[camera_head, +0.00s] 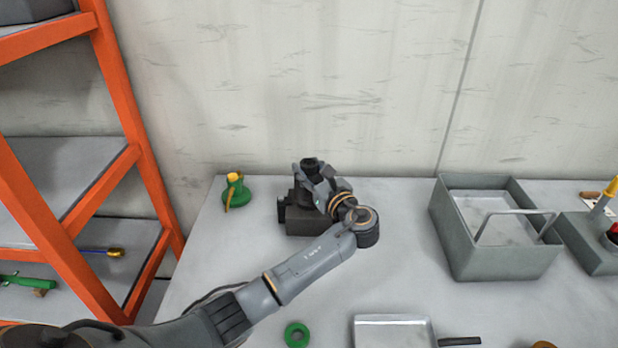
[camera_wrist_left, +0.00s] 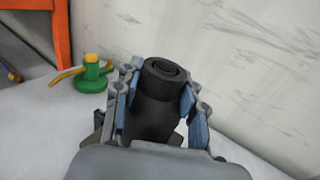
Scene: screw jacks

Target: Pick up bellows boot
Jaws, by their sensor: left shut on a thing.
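The bellows boot looks like a black, ring-topped cylinder (camera_wrist_left: 165,90) in the left wrist view, roughly upright with its hollow top showing. My left gripper (camera_wrist_left: 158,95) is shut on it, with one blue-padded finger on each side. In the head view the black top of the boot (camera_head: 310,164) shows just past the fingers of my left gripper (camera_head: 316,180). My gripper and wrist hide most of the boot there. I cannot tell whether its lower end touches anything. My right gripper is not in view.
A dark block (camera_head: 298,218) stands beside my left gripper. A green screw jack (camera_head: 236,192) stands to its left. A grey crate (camera_head: 480,258) is at the right, and a green ring (camera_head: 296,335) and a shallow tray (camera_head: 393,333) lie nearer. An orange-framed shelf (camera_head: 128,110) stands left.

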